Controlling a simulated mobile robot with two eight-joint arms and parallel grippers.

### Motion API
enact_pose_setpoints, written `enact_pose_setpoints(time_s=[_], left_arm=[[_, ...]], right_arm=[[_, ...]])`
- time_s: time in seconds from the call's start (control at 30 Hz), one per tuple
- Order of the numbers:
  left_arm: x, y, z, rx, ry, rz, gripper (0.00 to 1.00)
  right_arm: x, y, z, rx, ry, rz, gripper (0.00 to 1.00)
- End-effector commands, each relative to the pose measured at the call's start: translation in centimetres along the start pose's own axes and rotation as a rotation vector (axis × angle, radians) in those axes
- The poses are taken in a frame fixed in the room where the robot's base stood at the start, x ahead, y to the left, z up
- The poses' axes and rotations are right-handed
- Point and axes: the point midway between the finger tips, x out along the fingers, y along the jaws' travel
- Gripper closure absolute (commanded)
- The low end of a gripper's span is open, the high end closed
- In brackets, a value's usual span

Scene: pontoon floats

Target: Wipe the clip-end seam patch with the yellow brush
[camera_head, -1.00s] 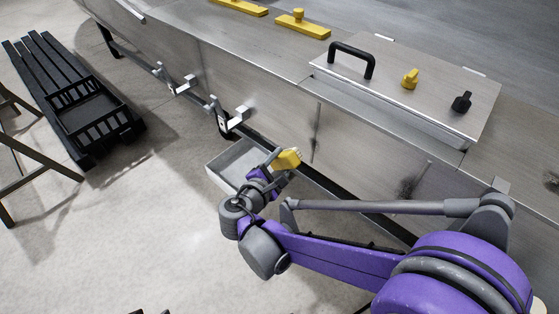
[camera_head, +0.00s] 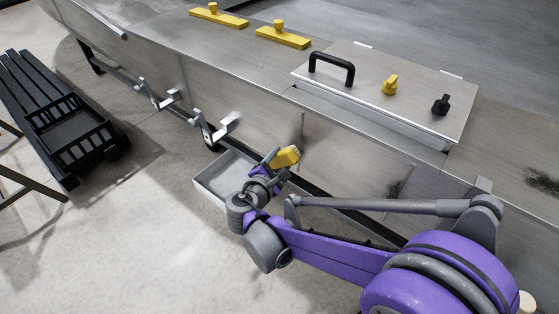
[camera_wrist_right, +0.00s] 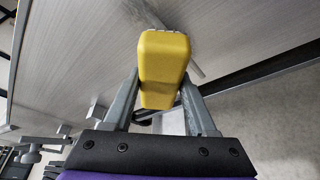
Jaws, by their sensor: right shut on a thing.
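My right gripper (camera_head: 274,160) is shut on the yellow brush (camera_head: 288,156), near the side wall of the metal float (camera_head: 250,95). In the right wrist view the brush's yellow block (camera_wrist_right: 163,65) sits between the two fingers, its bristle end facing the metal wall. A narrow upright seam strip (camera_head: 302,130) shows just right of the brush; it also runs behind the brush in the wrist view (camera_wrist_right: 192,62). I cannot tell whether the bristles touch the wall. Metal clips (camera_head: 218,130) are on the wall to the left. A dark smudged patch (camera_head: 396,188) is farther right. My left gripper is not in view.
A grey tray (camera_head: 212,180) is beside and below my right gripper. A hatch lid (camera_head: 420,95) with a black handle (camera_head: 333,66) and two knobs tops the float. Two yellow-handled tools (camera_head: 284,37) lie on top.

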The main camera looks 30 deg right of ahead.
Motion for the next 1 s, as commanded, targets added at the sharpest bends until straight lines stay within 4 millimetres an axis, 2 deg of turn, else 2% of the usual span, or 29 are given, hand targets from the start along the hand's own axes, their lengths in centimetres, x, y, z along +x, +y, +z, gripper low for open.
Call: enact_pose_setpoints(time_s=[1.0], left_arm=[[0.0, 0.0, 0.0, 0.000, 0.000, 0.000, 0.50]], right_arm=[[1.4, 0.0, 0.6, 0.000, -0.001, 0.000, 0.87]])
